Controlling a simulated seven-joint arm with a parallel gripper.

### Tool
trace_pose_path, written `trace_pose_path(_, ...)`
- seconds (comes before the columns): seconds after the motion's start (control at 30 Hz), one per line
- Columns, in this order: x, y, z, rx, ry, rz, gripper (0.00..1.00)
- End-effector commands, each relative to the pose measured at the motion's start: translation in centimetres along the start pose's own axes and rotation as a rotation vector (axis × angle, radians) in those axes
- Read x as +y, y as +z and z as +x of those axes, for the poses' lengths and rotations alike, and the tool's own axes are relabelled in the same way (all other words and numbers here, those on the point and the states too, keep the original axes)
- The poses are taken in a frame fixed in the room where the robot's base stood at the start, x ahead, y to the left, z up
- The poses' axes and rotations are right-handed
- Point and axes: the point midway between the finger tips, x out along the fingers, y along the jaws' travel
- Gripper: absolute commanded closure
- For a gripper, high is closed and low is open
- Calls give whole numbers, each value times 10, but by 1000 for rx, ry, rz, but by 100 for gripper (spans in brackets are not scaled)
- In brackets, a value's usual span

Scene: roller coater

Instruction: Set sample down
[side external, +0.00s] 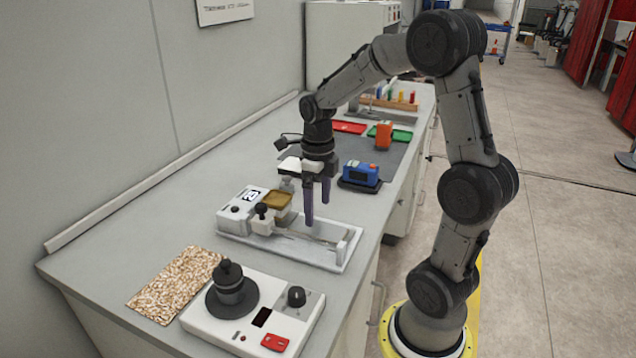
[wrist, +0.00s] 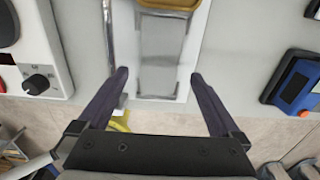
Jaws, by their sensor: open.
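My gripper (side external: 317,212) is open and empty, pointing down above the right part of the white roller coater (side external: 352,258). In the wrist view the gripper (wrist: 159,74) has its two dark purple fingers wide apart. Between and beyond the fingertips lies a flat grey panel (wrist: 161,45), which looks like the sample, on the white bed. Nothing is seen touching the fingers. The mustard-coloured part (side external: 278,201) of the coater is to the left of the gripper; its edge shows at the top of the wrist view (wrist: 168,4). A thin metal rod (wrist: 109,35) runs beside the panel.
A white instrument with a black knob (side external: 297,296) stands in front, beside a speckled mat (side external: 178,285). A blue device (side external: 360,172) is close behind the gripper. An orange device (side external: 384,136), a red tray (side external: 349,127) and a green tray (side external: 402,134) are farther back.

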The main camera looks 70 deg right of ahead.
Motion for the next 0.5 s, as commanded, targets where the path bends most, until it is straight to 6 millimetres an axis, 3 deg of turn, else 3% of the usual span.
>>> trace_pose_path(0.2, 0, 0, -43, -3, -2, 0, 0)
trace_pose_path(0.5, 3, -1, -68, -5, -3, -36, 0)
